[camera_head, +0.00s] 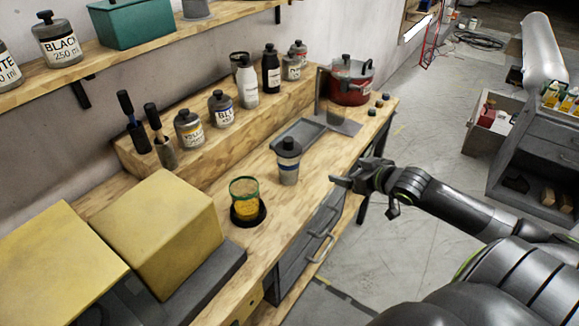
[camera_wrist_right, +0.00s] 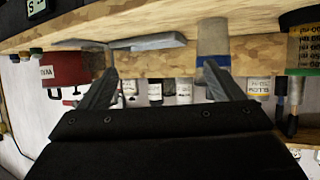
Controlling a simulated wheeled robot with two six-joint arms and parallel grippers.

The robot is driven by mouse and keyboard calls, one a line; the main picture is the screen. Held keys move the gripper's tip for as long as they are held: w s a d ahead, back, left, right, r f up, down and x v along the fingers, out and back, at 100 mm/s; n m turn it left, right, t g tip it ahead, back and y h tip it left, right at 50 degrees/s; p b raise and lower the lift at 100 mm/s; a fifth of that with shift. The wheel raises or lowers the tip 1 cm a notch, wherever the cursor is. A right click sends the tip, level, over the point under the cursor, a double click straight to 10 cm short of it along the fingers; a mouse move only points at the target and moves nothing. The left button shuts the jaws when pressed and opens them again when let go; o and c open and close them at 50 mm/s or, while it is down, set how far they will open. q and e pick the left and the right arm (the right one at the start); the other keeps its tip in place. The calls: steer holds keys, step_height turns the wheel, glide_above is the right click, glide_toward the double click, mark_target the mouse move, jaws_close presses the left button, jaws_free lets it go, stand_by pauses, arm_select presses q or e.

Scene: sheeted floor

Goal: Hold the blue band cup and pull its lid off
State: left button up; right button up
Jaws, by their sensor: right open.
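The blue band cup (camera_head: 288,172) stands upright on the wooden workbench, grey with a blue band and a dark knobbed lid (camera_head: 289,147) on top. My right gripper (camera_head: 345,181) is open and empty, to the right of the cup near the bench's front edge, apart from it. In the right wrist view, which looks upside down, the cup (camera_wrist_right: 213,38) shows beyond one fingertip of my right gripper (camera_wrist_right: 161,69); that finger partly overlaps its banded end, and the lid is hidden. My left gripper is not in view.
A glass of amber liquid (camera_head: 246,197) stands left of the cup. A grey tray (camera_head: 298,134) lies behind it, and a red pot (camera_head: 351,82) stands at the far end. Bottles line a raised wooden step (camera_head: 219,139). Yellow boxes (camera_head: 159,225) fill the near left.

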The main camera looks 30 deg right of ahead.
steer(key=n+y, duration=0.2)
glide_toward(298, 156)
steer(key=s+d, duration=0.2)
steer(key=a, duration=0.1)
steer(key=x, duration=1.1)
steer(key=shift+w+a+r, duration=0.15)
steer(key=shift+w, duration=0.05)
steer(key=shift+w+a, duration=0.1)
steer(key=shift+w, duration=0.25)
steer(key=p+x, duration=0.1)
steer(key=x, duration=0.2)
steer(key=shift+a, duration=0.15)
steer(key=shift+w+a+f, duration=0.1)
steer(key=shift+w+f, duration=0.45)
steer(key=shift+w, duration=0.05)
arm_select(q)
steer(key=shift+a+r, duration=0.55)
